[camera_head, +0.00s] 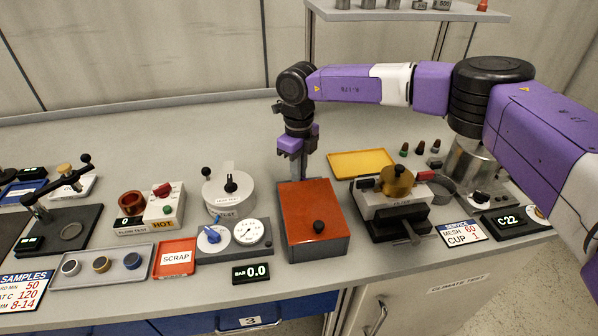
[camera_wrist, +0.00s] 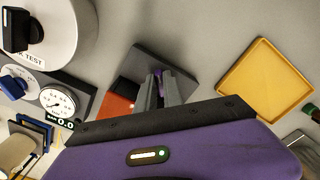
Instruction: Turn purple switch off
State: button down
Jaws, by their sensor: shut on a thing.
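The purple switch (camera_wrist: 162,73) shows only as a small purple piece at my fingertips in the wrist view. It stands on a dark grey housing (camera_wrist: 184,66) next to an orange-red lid. In the head view the switch is hidden behind the orange-red lid (camera_head: 313,208) and my fingers. My gripper (camera_head: 303,176) points down at the back edge of that box. It also shows in the wrist view (camera_wrist: 160,84), its fingers close together and shut on the switch. Which way the switch is set cannot be seen.
A black knob (camera_head: 319,227) stands on the orange-red lid. A round white tester (camera_head: 228,190) and a pressure gauge (camera_head: 248,232) stand to the left. A yellow tray (camera_head: 362,163) lies to the right, behind a clamp fixture with a brass piece (camera_head: 397,181). The bench behind my gripper is clear.

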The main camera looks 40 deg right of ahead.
jog(key=shift+w+r+n, duration=0.1)
jog(key=shift+n, duration=0.2)
jog(key=c, duration=1.5)
grip_release()
notch_tip(320, 180, up, 8)
jog(key=shift+f+b, duration=0.15)
jog(key=shift+b, duration=0.2)
